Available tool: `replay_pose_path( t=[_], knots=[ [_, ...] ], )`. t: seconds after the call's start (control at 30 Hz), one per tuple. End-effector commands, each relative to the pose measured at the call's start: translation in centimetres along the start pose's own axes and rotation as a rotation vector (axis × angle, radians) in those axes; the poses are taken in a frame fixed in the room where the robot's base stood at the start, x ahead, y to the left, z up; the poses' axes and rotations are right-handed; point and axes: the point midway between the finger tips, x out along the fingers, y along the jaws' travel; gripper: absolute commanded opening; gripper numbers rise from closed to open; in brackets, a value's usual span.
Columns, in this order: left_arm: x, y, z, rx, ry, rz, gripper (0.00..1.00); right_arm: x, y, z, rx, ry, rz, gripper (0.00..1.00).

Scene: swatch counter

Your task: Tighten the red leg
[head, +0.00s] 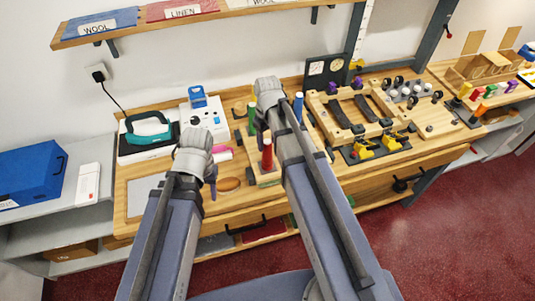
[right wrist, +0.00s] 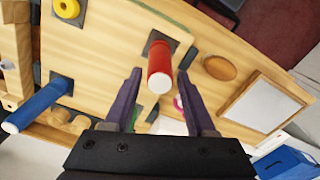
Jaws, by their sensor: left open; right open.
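The red leg (head: 267,155) stands upright on a wooden board (head: 268,178) on the counter. In the right wrist view the red leg (right wrist: 160,66) rises from a dark square socket, its pale end toward the camera. My right gripper (right wrist: 160,72) is open, with a purple finger on either side of the leg in the picture; I see gaps and no contact. A blue leg (head: 298,106) and a green leg (head: 251,117) stand nearby; the blue leg (right wrist: 38,105) also shows in the wrist view. My left gripper (head: 211,188) is open and empty, left of the board.
A teal iron (head: 148,127) and a white machine (head: 203,117) stand behind my left arm. A brown oval piece (head: 228,184) lies left of the board. A wooden fixture with yellow clamps (head: 365,149) stands to the right. A blue case (head: 30,176) sits at the far left.

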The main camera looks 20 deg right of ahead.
Motion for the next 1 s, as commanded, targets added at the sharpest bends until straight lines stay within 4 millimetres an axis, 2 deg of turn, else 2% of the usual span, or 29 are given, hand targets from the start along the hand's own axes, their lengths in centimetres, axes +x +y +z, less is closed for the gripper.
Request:
replay_pose_path(
  t=[0.7, 0.83, 1.0],
  knots=[
    [0.0, 0.0, 0.0, 0.0, 0.0, 0.0, 0.5, 0.0, -0.01, 0.0, -1.024, 0.0, 0.0, 0.56],
    [0.0, 0.0, 0.0, 0.0, 0.0, 0.0, 0.5, 0.0, -0.01, 0.0, -1.129, 0.0, 0.0, 0.56],
    [0.0, 0.0, 0.0, 0.0, 0.0, 0.0, 0.5, 0.0, -0.01, 0.0, -1.16, 0.0, 0.0, 0.56]
  ],
)
